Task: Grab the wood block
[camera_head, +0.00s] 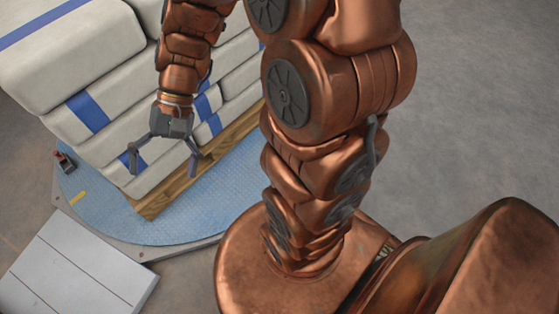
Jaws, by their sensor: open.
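My gripper (163,171) hangs in front of the stacked sacks, its two fingers spread wide with nothing seen between them. No separate wood block can be made out in this view. The only wood I see is the pallet (178,196) under the sacks, its edge showing low behind and below the gripper. From this one view I cannot tell how far the gripper is from the sacks or the wood. My arm hides part of the scene to the right.
White sacks (75,65) with blue stripes are stacked on the pallet, which stands on a round blue plate (150,228). A small red and black device (65,160) sits at the plate's left edge. A pale slatted panel (75,270) lies at lower left. Grey floor (480,110) is clear at right.

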